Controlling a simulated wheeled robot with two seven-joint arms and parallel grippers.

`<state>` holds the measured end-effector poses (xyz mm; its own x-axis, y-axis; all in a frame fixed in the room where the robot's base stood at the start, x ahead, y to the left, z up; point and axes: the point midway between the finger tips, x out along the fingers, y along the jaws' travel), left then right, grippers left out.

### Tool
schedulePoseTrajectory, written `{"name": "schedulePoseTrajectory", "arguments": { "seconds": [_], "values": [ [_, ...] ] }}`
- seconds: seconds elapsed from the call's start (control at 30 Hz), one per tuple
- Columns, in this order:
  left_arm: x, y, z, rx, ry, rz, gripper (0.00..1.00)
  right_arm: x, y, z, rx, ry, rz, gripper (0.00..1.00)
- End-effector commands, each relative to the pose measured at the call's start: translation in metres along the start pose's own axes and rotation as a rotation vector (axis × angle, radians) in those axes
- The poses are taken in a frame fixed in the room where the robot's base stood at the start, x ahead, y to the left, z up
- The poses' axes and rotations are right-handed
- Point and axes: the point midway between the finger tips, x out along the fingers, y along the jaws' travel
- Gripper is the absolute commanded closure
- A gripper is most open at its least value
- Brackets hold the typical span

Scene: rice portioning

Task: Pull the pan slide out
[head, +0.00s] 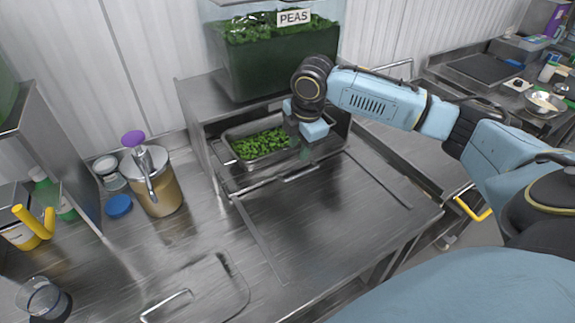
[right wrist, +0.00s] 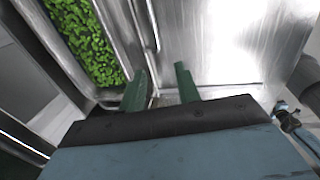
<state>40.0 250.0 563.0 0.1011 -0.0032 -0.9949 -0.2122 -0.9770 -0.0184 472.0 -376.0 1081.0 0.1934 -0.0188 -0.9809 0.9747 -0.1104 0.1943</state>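The metal pan (head: 268,161) of green peas sits under the dispenser, inside the steel housing, on the pan slide. The slide's front bar and handle (head: 300,175) run along the front of the pan. My right gripper (head: 306,150) hangs over the pan's right front part, its fingers pointing down. In the right wrist view, its two green fingers (right wrist: 161,88) stand apart, with a thin metal bar (right wrist: 151,50) running down to the gap between them. I cannot tell whether they touch it. The peas (right wrist: 82,40) lie left of the fingers. My left gripper is out of view.
A clear bin labelled PEAS (head: 270,65) stands on the housing. A tan container (head: 157,185) with a purple-topped handle stands left, by a blue lid (head: 119,206). The steel counter (head: 310,235) before the slide is clear, with thin rails along both sides.

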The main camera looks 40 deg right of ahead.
Motion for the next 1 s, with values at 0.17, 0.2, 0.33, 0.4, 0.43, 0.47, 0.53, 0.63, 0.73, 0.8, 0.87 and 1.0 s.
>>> {"name": "schedulePoseTrajectory", "arguments": {
  "seconds": [0.17, 0.2, 0.33, 0.4, 0.43, 0.47, 0.53, 0.63, 0.73, 0.8, 0.87, 1.0],
  "values": [
    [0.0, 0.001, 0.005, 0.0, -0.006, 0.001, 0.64, 0.001, 0.004, 0.009, -0.002, -0.003, -0.003, 0.67],
    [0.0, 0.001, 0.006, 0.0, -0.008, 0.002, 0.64, 0.006, 0.004, 0.009, -0.002, -0.003, -0.005, 0.67],
    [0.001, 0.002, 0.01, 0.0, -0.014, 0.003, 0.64, 0.03, 0.003, 0.009, -0.002, -0.003, -0.006, 0.67],
    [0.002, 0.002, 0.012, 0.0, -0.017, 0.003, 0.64, 0.046, 0.003, 0.009, -0.001, -0.003, -0.005, 0.67],
    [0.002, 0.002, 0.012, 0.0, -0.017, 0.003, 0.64, 0.052, 0.003, 0.008, -0.001, -0.003, -0.006, 0.67],
    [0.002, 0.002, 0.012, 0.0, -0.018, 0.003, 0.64, 0.059, 0.003, 0.008, -0.001, -0.003, -0.005, 0.67],
    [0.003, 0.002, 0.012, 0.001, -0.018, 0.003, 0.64, 0.074, 0.004, 0.009, -0.001, -0.003, -0.004, 0.67],
    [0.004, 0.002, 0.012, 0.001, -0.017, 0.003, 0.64, 0.093, 0.003, 0.008, -0.001, -0.002, -0.004, 0.67],
    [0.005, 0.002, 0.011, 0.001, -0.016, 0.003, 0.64, 0.108, 0.004, 0.009, -0.002, -0.003, -0.002, 0.67],
    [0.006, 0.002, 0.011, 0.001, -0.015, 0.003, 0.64, 0.116, 0.004, 0.009, -0.002, -0.003, -0.002, 0.67],
    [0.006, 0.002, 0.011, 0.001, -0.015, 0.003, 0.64, 0.121, 0.004, 0.008, -0.002, -0.003, -0.001, 0.67],
    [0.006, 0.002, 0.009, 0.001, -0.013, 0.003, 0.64, 0.127, 0.004, 0.009, -0.002, -0.004, -0.001, 0.67]
  ]
}}
